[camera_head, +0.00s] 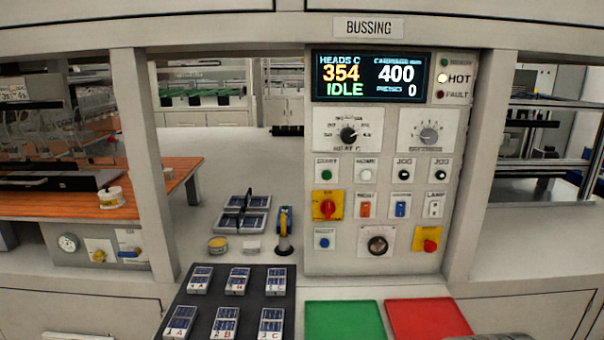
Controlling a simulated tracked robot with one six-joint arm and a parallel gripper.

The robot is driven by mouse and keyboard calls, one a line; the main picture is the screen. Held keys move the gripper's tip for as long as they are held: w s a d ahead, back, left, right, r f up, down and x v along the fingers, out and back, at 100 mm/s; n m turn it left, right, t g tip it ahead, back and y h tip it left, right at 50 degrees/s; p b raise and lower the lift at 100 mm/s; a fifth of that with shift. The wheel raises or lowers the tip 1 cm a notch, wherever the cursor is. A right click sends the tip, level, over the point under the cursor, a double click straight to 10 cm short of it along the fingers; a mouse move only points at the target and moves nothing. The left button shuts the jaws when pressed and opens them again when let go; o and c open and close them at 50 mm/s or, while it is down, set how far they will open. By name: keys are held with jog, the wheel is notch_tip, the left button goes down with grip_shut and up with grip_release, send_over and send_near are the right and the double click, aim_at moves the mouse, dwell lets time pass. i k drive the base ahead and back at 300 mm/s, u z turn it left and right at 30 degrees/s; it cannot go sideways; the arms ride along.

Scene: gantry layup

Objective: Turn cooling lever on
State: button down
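No lever with a readable cooling label shows in the head view. At the lower left, a small blue-handled lever (130,254) sits on a white plate whose lettering is too small to read. Its handle lies roughly level. Beside it is a yellow knob or valve (98,254) on another plate, with a round gauge (68,242) further left. The control panel (330,262) has a red rotary switch (327,206) on yellow and a blue rocker switch (402,206). Its display (372,78) reads 354, 400 and IDLE; the HOT lamp is lit. My gripper is not in view.
A dark tray (255,306) holds several labelled cells. A green mat (345,322) and a red mat (428,318) lie right of it. A blue and yellow tool (284,228) stands upright behind the tray. A post (146,165) separates the lower-left controls from the centre.

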aim_at(137, 251)
jog(key=u, duration=0.1)
jog(key=i, duration=0.85)
